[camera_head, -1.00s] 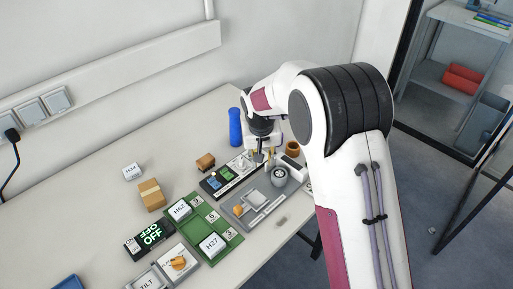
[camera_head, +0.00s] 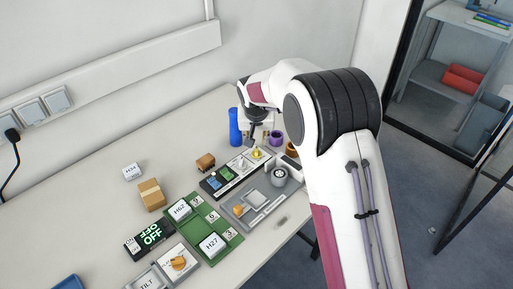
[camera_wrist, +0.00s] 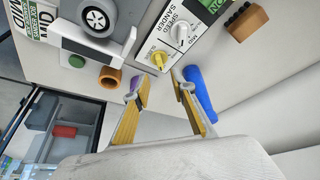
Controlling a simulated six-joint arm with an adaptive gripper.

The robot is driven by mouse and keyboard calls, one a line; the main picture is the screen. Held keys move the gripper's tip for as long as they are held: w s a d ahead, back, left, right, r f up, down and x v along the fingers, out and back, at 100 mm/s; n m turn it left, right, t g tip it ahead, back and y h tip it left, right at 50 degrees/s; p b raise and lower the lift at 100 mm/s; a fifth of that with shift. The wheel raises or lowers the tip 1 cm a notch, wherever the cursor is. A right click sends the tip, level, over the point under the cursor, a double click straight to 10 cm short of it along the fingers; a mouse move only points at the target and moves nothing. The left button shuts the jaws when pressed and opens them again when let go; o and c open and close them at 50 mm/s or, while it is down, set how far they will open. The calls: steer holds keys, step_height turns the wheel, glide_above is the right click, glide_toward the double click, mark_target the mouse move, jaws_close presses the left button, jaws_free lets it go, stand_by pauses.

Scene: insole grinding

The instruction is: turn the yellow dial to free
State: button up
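The yellow dial (camera_head: 256,154) sits at the far end of a white control panel (camera_head: 246,164). In the wrist view the yellow dial (camera_wrist: 159,61) is beside a white knob (camera_wrist: 180,35) labelled SPEED and SANDER. The small lettering by the yellow dial is too small to read surely. My gripper (camera_wrist: 160,78) is open and empty, its two yellow-padded fingers apart on either side of the dial's line, with the dial beyond the tips. In the head view my gripper (camera_head: 252,139) is just behind the panel, its fingertips hard to make out.
A blue cylinder (camera_head: 235,127) stands left of my gripper, and a purple object (camera_head: 276,137) and an orange-brown ring (camera_head: 291,148) stand right. A grey machine with a wheel (camera_head: 279,177) is in front. A brown block (camera_head: 205,161) lies left of the panel.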

mark_target(256, 149)
steer(key=shift+x, duration=3.75)
jaws_close()
